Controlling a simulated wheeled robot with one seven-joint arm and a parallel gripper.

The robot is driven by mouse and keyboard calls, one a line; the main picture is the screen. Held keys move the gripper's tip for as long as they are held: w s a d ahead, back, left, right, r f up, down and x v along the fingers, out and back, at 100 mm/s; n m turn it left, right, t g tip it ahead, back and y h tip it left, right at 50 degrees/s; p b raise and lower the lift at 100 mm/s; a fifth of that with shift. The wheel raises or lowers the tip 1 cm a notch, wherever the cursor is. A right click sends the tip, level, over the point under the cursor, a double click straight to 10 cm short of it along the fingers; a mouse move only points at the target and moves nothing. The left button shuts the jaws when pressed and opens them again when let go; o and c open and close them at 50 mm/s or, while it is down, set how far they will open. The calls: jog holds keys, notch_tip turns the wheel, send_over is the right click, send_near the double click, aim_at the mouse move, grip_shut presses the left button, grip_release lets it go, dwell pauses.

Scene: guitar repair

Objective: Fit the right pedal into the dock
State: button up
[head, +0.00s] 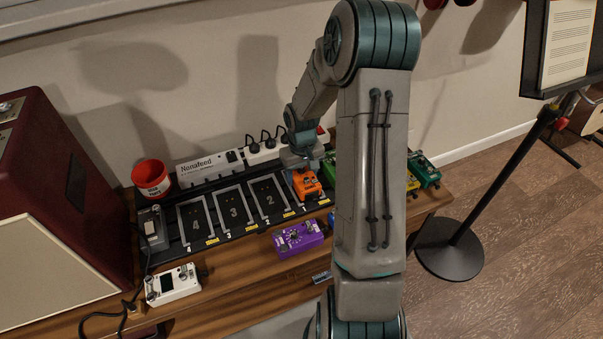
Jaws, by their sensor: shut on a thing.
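My gripper (300,162) is shut on an orange pedal (306,186) in the head view. The pedal is at the right end of the black dock (222,238), over or in the slot right of the one marked 2. I cannot tell whether it is seated or held just above. The dock's bays marked 4, 3 and 2 are empty, each with a grey frame and a yellow label at its front. My arm hides part of the table right of the orange pedal.
A purple pedal (298,237) and a white pedal (173,284) lie in front of the dock. Green pedals (424,170) and a yellow one show at the right. A red cup (152,178), a Nonafeed power unit (208,166) and an amplifier (55,205) stand behind and left.

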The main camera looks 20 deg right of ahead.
jog(key=o, duration=1.7)
jog(key=shift+r+p, duration=3.2)
jog(key=shift+r, duration=0.85)
